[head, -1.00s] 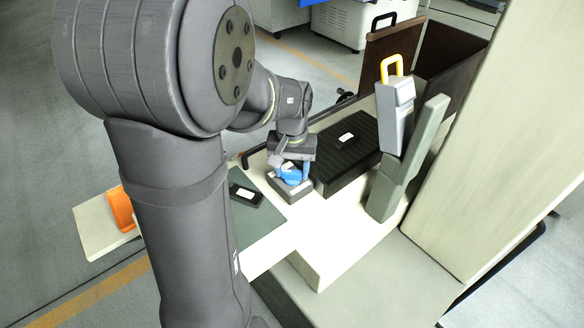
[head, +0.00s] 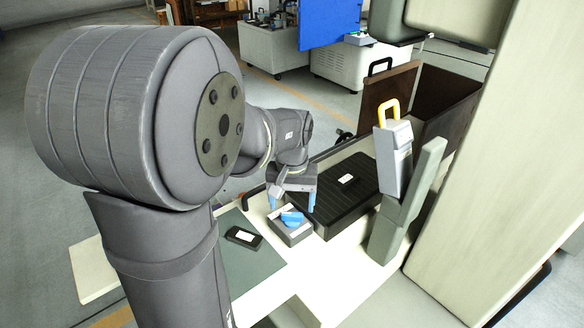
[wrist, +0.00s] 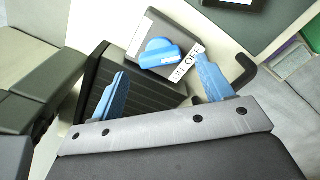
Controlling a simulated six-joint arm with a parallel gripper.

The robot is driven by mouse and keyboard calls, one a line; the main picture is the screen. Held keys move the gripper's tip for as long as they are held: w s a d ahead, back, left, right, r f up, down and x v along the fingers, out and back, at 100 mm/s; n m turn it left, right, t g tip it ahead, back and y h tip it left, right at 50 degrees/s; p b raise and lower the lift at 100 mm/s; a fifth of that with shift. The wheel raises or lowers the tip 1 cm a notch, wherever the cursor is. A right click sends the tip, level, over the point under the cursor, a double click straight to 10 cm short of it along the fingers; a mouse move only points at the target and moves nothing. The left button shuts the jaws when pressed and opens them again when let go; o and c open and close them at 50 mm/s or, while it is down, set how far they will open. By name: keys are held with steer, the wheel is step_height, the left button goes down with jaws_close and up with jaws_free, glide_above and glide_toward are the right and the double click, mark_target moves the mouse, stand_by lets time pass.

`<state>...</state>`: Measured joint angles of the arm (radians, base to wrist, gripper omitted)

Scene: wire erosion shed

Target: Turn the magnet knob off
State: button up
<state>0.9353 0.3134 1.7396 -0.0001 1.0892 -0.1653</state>
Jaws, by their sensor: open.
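The blue magnet knob (wrist: 160,53) sits on top of a small dark box (wrist: 150,30) with ON and OFF labels (wrist: 188,62) beside it in the wrist view. In the head view the knob (head: 292,218) shows on its box (head: 290,232). I cannot tell for sure which label the knob points at. My gripper (wrist: 161,67) is open, its two blue fingers apart and empty. In the head view my gripper (head: 292,203) hangs just above and behind the knob, apart from it.
A black ribbed slab (head: 335,195) with a white label lies right beside the box. A grey device with a yellow handle (head: 390,112) stands in a grey-green holder (head: 385,235) to the right. A small black item (head: 243,237) lies on the green mat (head: 250,265) at left.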

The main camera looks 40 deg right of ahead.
mark_target(292, 214)
step_height(292, 214, up, 14)
stand_by(0.3)
steer(key=shift+f, duration=0.1)
stand_by(0.3)
step_height(292, 214, down, 17)
steer(key=shift+f, duration=0.2)
stand_by(0.4)
